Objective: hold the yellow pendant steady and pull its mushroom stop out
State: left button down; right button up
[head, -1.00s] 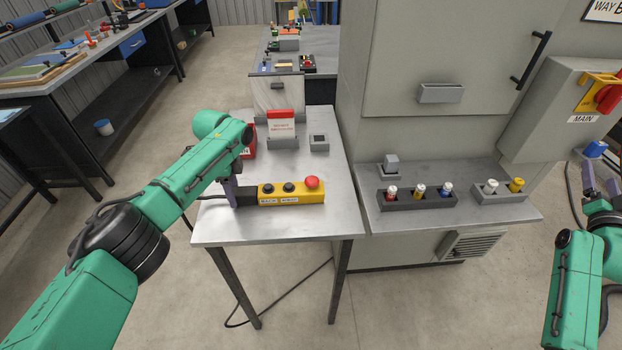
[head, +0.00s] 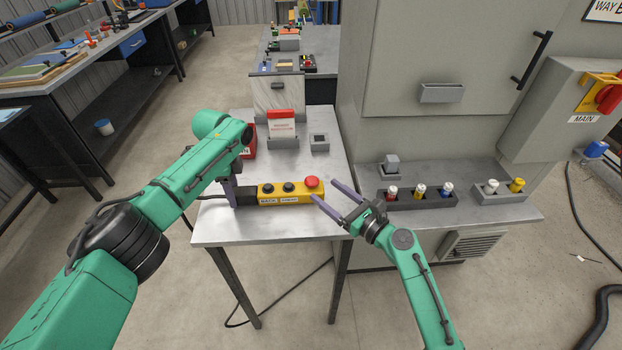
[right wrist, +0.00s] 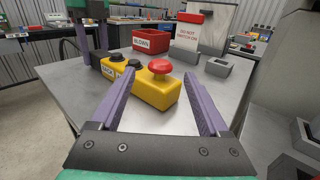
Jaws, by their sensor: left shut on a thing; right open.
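The yellow pendant (head: 298,197) lies on the small metal table, with two black buttons and a red mushroom stop (head: 312,182) at its right end. My left gripper (head: 232,200) is shut on the pendant's dark left end. My right gripper (head: 328,195) is open and empty, its fingers pointing at the pendant's right end. In the right wrist view the mushroom stop (right wrist: 159,67) shows beyond and between the two purple fingers, apart from them. The pendant (right wrist: 155,92) also shows there, below the stop.
The metal table (head: 270,228) also holds a red bin (right wrist: 151,41), a red-and-white sign in a grey stand (head: 283,128) and a small grey block (head: 319,142). To the right, a cabinet shelf (head: 480,215) carries holders with coloured plugs. The table's front is clear.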

aim_at(317, 183)
jog(key=x, duration=0.7)
jog(key=shift+w, duration=0.1)
grip_shut()
dwell(1.1)
